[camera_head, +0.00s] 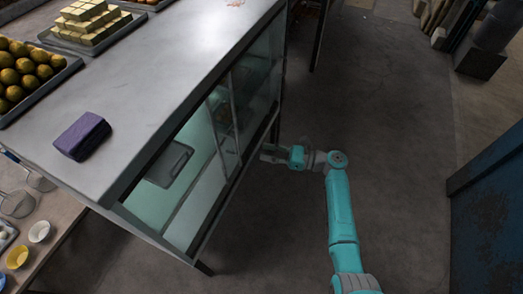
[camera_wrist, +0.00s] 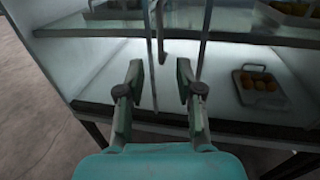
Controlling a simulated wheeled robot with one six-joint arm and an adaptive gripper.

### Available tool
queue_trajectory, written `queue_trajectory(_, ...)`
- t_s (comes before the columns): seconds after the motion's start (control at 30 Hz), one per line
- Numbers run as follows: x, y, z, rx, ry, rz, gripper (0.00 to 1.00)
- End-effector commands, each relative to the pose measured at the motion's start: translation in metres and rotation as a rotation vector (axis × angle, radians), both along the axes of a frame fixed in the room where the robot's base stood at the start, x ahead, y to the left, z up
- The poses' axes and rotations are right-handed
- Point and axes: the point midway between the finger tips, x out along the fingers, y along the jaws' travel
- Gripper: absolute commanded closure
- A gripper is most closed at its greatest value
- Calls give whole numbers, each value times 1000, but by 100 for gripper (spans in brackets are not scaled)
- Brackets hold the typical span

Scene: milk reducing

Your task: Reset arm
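My gripper (camera_wrist: 159,78) is open in the wrist view, its two fingers apart with nothing held between them. It points at the glass front of a display cabinet (camera_head: 190,172). A vertical door edge (camera_wrist: 151,50) shows just beyond and between the fingers; I cannot tell whether they touch the glass. In the head view my gripper (camera_head: 268,153) is at the cabinet's right side, and my teal arm reaches it from the lower right.
Inside the cabinet is a tray (camera_wrist: 257,86) with several round orange items. On the cabinet top are a purple block (camera_head: 82,136), a tray of yellow blocks (camera_head: 67,43) and a tray of round fruit (camera_head: 70,66). A dark blue panel (camera_head: 490,215) stands right. Floor between is clear.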

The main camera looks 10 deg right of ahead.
Motion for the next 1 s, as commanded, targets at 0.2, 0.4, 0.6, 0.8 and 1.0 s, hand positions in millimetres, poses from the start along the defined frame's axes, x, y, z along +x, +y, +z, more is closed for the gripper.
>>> queue_trajectory(0.2, 0, 0, 0, 0, 0, 0, 64)
queue_trajectory(0.4, 0, 0, 0, 0, 0, 0, 64)
queue_trajectory(0.6, -4, 3, -7, -17, -2, -8, 64)
queue_trajectory(0.8, -39, 21, -58, -175, -38, -81, 64)
queue_trajectory(1.0, -96, 34, -119, -450, -118, -162, 64)
